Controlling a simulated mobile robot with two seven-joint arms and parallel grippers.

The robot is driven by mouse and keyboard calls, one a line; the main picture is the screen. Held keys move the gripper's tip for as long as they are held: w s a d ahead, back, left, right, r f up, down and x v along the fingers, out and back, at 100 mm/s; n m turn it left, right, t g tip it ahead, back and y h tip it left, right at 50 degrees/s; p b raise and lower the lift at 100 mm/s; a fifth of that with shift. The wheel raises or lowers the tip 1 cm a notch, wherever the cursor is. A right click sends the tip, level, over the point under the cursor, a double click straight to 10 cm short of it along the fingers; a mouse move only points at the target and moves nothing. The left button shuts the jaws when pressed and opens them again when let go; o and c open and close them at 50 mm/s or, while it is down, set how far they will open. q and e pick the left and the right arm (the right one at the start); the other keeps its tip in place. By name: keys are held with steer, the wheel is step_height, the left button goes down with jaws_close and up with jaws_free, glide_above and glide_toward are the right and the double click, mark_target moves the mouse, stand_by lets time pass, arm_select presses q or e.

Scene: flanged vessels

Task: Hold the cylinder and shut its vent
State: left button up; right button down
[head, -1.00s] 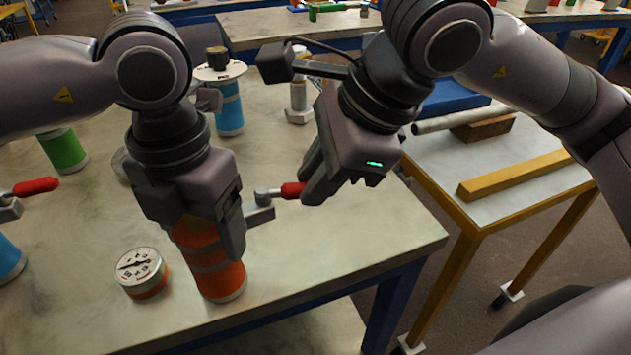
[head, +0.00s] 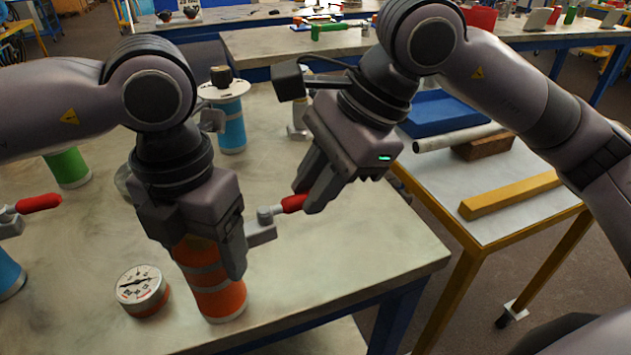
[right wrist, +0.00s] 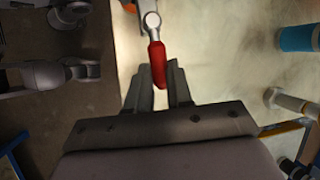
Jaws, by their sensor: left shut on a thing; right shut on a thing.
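The orange cylinder (head: 220,299) with grey bands stands upright near the table's front edge. My left gripper (head: 208,255) is shut on it and hides its upper part. The vent is a grey block (head: 262,234) sticking out from the cylinder's right side, with a red lever handle (head: 292,204) on a metal pivot. The handle points right and slightly away from the cylinder. My right gripper (head: 312,190) is shut on the outer part of the handle. In the right wrist view the red handle (right wrist: 157,66) lies between the fingers (right wrist: 159,92), its pivot at the top.
Blue cylinders (head: 230,125) and a green one (head: 68,167) stand further off; another red handle (head: 38,203) is at left. A side table (head: 440,190) holds a yellow bar. The table's front right is clear.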

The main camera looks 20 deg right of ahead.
steer(key=c, duration=1)
jaws_free()
steer(key=shift+r, duration=0.1)
steer(key=v, duration=1.2)
steer(key=shift+s, duration=0.1)
